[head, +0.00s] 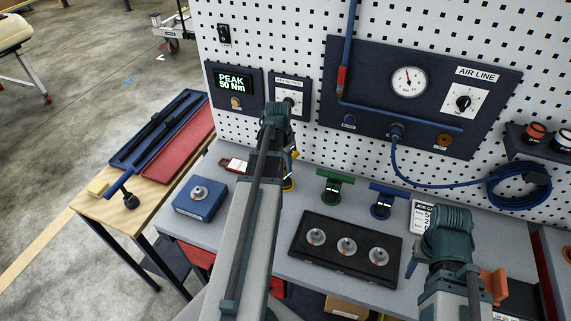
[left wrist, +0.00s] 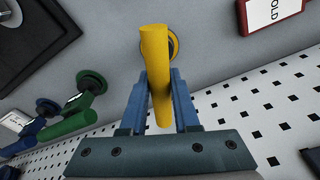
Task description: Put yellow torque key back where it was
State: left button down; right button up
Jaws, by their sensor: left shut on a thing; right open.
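The yellow torque key (left wrist: 155,80) is a yellow bar handle with a round dark-and-yellow end behind it. My left gripper (left wrist: 160,90) is shut on its handle. In the head view the key (head: 289,183) is mostly hidden behind my left arm, left of the green key. I cannot tell whether its foot touches the bench. A green key (head: 331,186) and a blue key (head: 385,200) stand to its right; the green one (left wrist: 66,126) and blue one (left wrist: 30,135) also show in the left wrist view.
A red-framed tag (head: 235,164) and a blue box with a dial (head: 200,199) lie left of the key. A black tray with several round dials (head: 345,268) lies in front. The pegboard (head: 300,45) with gauge panels rises behind the bench.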

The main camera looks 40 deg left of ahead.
pick_arm(q)
jog(key=c, duration=0.7)
grip_release()
jog(key=shift+o, duration=0.2)
jog(key=shift+r, duration=0.15)
notch_tip(320, 180, up, 12)
jog(key=s+p, duration=0.1)
jog(key=p, duration=1.1)
jog(key=shift+s, duration=0.25)
jog(key=d+m+g, duration=0.1)
jog(key=d, duration=1.8)
jog(key=s+d, duration=0.3)
jog(key=d, duration=0.6)
jog(key=s+d+m+y, duration=0.1)
jog(key=s+d, duration=0.3)
jog(key=d, duration=0.6)
jog(key=shift+s+m+g, duration=0.25)
jog(key=shift+m+g, duration=0.05)
